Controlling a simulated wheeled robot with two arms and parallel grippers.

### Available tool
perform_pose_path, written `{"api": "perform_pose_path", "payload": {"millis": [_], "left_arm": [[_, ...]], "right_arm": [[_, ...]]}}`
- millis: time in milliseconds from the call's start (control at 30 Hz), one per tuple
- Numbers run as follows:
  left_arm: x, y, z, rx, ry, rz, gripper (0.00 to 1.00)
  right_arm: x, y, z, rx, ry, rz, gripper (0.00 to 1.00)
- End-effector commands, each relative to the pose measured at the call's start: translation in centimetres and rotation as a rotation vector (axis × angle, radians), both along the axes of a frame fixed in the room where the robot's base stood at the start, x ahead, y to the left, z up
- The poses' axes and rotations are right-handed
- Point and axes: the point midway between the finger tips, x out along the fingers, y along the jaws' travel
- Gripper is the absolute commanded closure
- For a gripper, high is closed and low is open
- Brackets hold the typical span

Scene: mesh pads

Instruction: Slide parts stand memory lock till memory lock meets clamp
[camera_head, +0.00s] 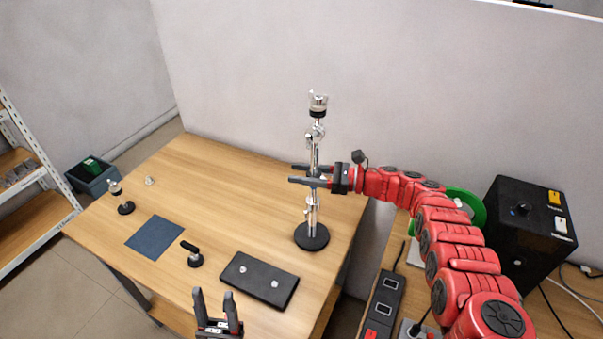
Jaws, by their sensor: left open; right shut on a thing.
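The chrome parts stand (312,218) stands upright on its round black base (311,237) near the table's right side. A black and clear piece (318,104) tops it. A chrome clamp-like joint (315,133) sits on the upper rod. My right gripper (309,174) reaches in from the right, its fingers around the stand's middle. It is shut on a small part there, seemingly the memory lock, mostly hidden by the fingers. A gap of rod shows between the gripper and the upper joint. Another fitting (312,206) sits lower. My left gripper (217,309) is open and empty at the front edge.
A black tray (275,294) with two silver knobs, a dark blue pad (154,233), a small black stand (195,259) and a small clear-topped stand (125,208) lie left of the stand. A black box (535,231) and a power strip (384,301) are at right.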

Motion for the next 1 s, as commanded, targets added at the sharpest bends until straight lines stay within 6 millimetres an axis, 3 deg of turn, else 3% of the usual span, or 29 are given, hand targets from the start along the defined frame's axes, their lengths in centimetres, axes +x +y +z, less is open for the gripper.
{"api": "perform_pose_path", "payload": {"millis": [167, 400, 500, 867, 900, 1000], "left_arm": [[0.0, 0.0, -1.9, 0.000, 0.000, 0.000, 0.50], [0.0, 0.0, -6.7, 0.000, 0.000, 0.000, 0.50], [0.0, 0.0, -7.9, 0.000, 0.000, 0.000, 0.50], [0.0, 0.0, -7.8, 0.000, 0.000, 0.000, 0.50], [0.0, 0.0, -7.8, 0.000, 0.000, 0.000, 0.50], [0.0, 0.0, -7.8, 0.000, 0.000, 0.000, 0.50]], "right_arm": [[0.0, 0.0, -2.0, -0.001, 0.000, -0.001, 1.00], [0.0, 0.0, -6.8, -0.002, 0.002, -0.001, 1.00], [0.0, 0.0, -7.9, -0.002, 0.001, -0.002, 1.00], [0.0, -0.1, -7.9, -0.003, 0.002, -0.002, 1.00], [0.0, -0.1, -7.9, -0.003, 0.002, -0.002, 0.47], [0.0, -0.1, -7.9, -0.002, 0.002, -0.001, 0.29]]}}
